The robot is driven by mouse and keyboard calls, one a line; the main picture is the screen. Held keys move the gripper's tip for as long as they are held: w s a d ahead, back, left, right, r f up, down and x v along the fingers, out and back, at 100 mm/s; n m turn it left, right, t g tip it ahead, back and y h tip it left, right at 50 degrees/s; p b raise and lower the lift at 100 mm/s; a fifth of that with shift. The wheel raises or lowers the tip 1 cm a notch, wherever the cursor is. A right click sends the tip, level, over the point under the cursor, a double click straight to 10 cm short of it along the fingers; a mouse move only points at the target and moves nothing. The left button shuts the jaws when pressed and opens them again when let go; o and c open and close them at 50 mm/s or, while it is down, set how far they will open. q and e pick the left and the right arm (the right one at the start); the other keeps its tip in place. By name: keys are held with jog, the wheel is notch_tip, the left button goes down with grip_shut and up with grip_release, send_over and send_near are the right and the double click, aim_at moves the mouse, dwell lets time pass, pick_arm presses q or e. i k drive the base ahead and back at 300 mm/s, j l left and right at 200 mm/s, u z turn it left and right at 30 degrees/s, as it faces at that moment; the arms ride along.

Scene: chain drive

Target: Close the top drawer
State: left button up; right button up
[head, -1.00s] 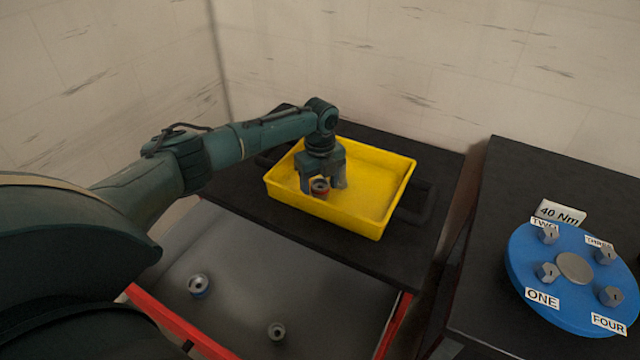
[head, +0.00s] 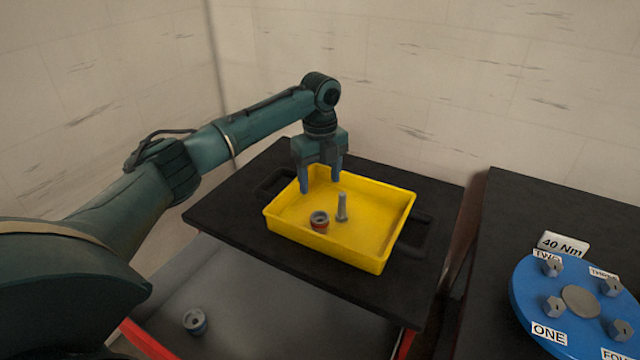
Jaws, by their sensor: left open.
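The top drawer (head: 220,291) is pulled out below the black cabinet top, with a grey floor and a red front edge. A blue-ringed socket (head: 195,321) lies in it. My left gripper (head: 320,186) is open and empty above the yellow tray (head: 365,258). Its two fingers point down over the tray's back left part. A red-ringed socket (head: 319,221) and an upright grey bolt (head: 342,208) are in the tray, apart from the fingers. My left arm hides part of the drawer. My right gripper is not in view.
The black cabinet top (head: 225,213) holds the tray. At right, a black table (head: 500,220) carries a blue disc (head: 540,295) with several bolts, number labels and a "40 Nm" sign (head: 563,245). A pale wall stands behind.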

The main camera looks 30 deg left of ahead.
aim_at(253, 309)
jog(key=k+l, duration=0.75)
jog(key=k, duration=0.1)
